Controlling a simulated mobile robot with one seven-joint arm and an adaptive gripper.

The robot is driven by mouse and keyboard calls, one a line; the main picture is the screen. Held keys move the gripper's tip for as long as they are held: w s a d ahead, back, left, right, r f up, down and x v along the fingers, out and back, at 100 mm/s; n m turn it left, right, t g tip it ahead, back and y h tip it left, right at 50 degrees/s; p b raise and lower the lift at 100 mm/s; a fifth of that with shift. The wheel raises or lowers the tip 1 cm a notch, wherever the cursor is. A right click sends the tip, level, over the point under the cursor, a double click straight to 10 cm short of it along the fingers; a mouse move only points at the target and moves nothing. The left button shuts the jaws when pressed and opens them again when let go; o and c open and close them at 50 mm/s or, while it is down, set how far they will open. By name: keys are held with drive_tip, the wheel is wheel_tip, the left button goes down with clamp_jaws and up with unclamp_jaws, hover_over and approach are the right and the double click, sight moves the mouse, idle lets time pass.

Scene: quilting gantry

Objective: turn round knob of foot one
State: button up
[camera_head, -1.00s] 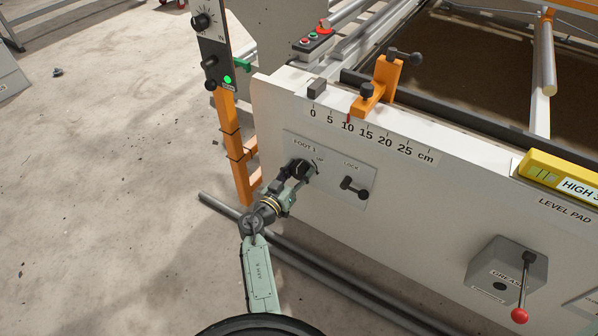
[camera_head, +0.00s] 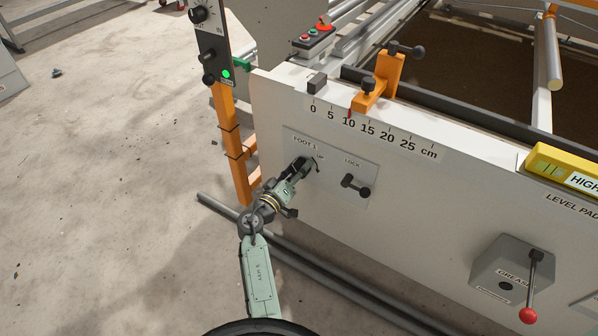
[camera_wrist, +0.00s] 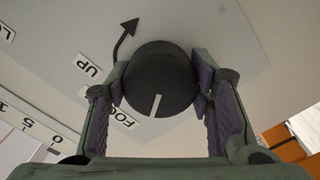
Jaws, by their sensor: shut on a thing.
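The round black knob of foot one (camera_wrist: 158,78) sits on a grey plate (camera_head: 336,189) on the machine's white side panel. In the wrist view it fills the space between my two finger pads, and its white pointer line faces the bottom of the picture. A curved arrow (camera_wrist: 124,38) and the word UP (camera_wrist: 88,68) are printed beside it; the FOOT label is partly covered. My gripper (camera_head: 308,163) is shut on the knob, a pad on each side. In the head view my gripper mostly hides the knob.
A black lock lever (camera_head: 356,185) stands just right of the knob on the same plate. An orange clamp (camera_head: 378,88) sits above by the centimetre scale. A grey box with a red-ended lever (camera_head: 528,316) is at lower right. Open floor lies to the left.

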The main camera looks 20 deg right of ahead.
drive_tip(key=n, duration=0.4)
drive_tip(key=shift+n, duration=0.3)
drive_tip(key=n+p, duration=0.1)
drive_tip(key=n, duration=0.3)
drive_tip(key=shift+n, duration=0.3)
drive_tip(key=n+p, duration=0.2)
drive_tip(key=n, duration=0.2)
drive_tip(key=shift+r+n, duration=0.1)
drive_tip(key=shift+n, duration=0.2)
drive_tip(key=shift+n+p, duration=0.8)
drive_tip(key=shift+n, duration=1)
drive_tip(key=o, duration=1.2)
drive_tip(key=shift+c, duration=0.2)
